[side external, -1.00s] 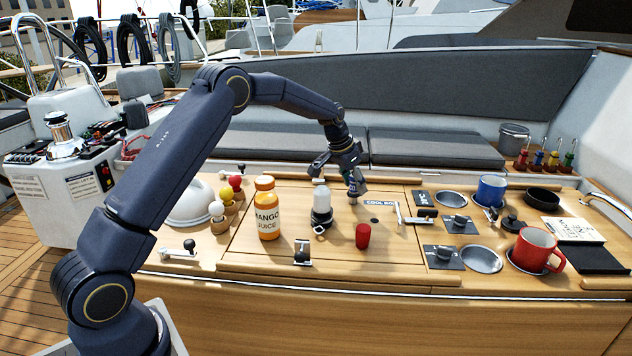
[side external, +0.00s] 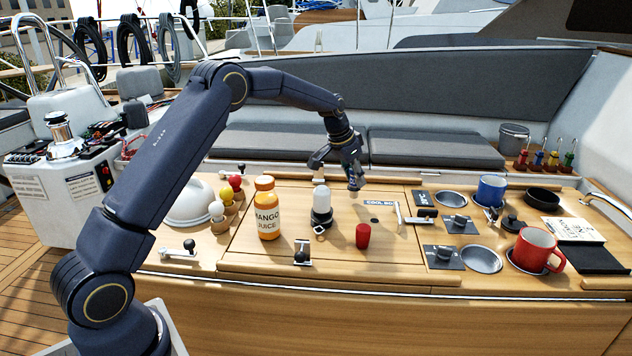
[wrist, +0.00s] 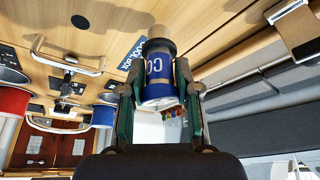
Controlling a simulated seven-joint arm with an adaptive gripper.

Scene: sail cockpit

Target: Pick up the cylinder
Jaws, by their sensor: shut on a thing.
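A blue cylinder (wrist: 160,88) with light lettering and a pale end is between the two fingers of my gripper (wrist: 156,80) in the wrist view. My gripper is shut on it. In the side view my gripper (side external: 354,176) holds the cylinder a little above the back of the wooden cool box top; the fingers hide much of it. A separate small red cylinder (side external: 363,236) stands upright on the wooden top, in front of my gripper.
A mango juice bottle (side external: 268,215) and a white-topped lamp (side external: 321,205) stand left of my gripper. A blue mug (side external: 491,190) and a red mug (side external: 535,250) sit in holders at right. Grey seat cushions (side external: 435,148) lie behind.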

